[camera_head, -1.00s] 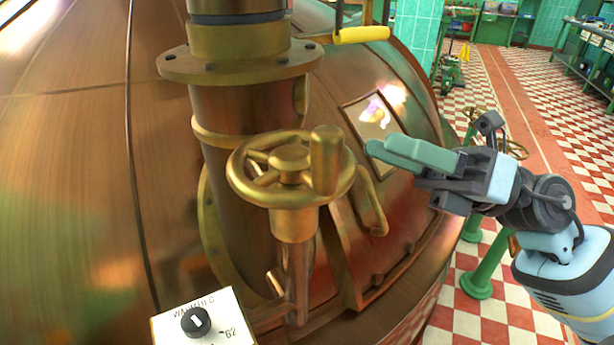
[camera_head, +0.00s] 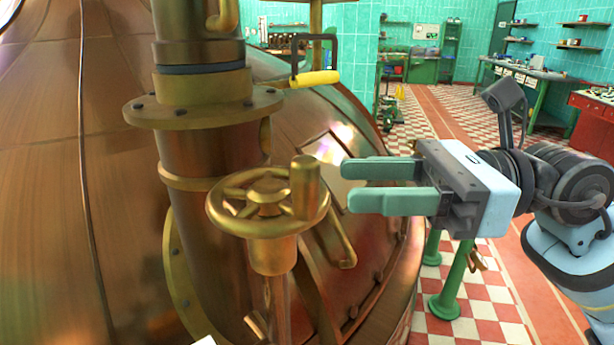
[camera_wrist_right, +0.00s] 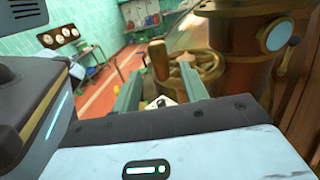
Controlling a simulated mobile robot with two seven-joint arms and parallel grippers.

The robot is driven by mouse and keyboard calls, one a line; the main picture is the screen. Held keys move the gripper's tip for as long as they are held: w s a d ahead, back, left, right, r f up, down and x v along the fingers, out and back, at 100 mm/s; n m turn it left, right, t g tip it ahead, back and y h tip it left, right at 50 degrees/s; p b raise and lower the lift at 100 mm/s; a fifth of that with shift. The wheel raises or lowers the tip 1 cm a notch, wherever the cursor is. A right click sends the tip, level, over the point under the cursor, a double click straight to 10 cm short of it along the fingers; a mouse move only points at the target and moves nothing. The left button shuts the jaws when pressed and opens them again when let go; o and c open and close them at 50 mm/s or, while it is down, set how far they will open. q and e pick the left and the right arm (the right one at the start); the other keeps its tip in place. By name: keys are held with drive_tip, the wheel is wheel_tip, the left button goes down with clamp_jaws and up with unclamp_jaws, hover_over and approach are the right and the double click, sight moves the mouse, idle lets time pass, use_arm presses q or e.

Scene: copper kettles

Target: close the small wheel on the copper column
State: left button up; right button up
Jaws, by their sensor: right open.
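The small brass wheel (camera_head: 268,203) sits on a vertical stem in front of the copper column (camera_head: 208,215). It has spokes, a hub and an upright knob (camera_head: 306,187) on the right side of its rim. My right gripper (camera_head: 345,183) is open and empty, to the right of the wheel, with its green fingers pointing left towards the knob and apart from it. In the right wrist view the wheel (camera_wrist_right: 186,80) and knob (camera_wrist_right: 159,60) appear ahead, between and beyond the two fingers. My left gripper is out of view.
The copper kettle (camera_head: 60,150) fills the left. A yellow-handled lever (camera_head: 315,79) is above and behind the wheel. A green post (camera_head: 446,290) stands on the checkered floor below my right arm. Workbenches (camera_head: 530,85) are far back.

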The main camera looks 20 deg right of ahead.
sight(306, 184)
drive_tip(key=p+x, duration=0.1)
drive_tip(key=x, duration=0.4)
drive_tip(key=shift+a+r+p, duration=0.15)
drive_tip(key=shift+p, duration=0.25)
drive_tip(key=shift+w+a, duration=0.15)
drive_tip(key=shift+a, duration=0.45)
drive_tip(key=shift+c, duration=0.2)
clamp_jaws()
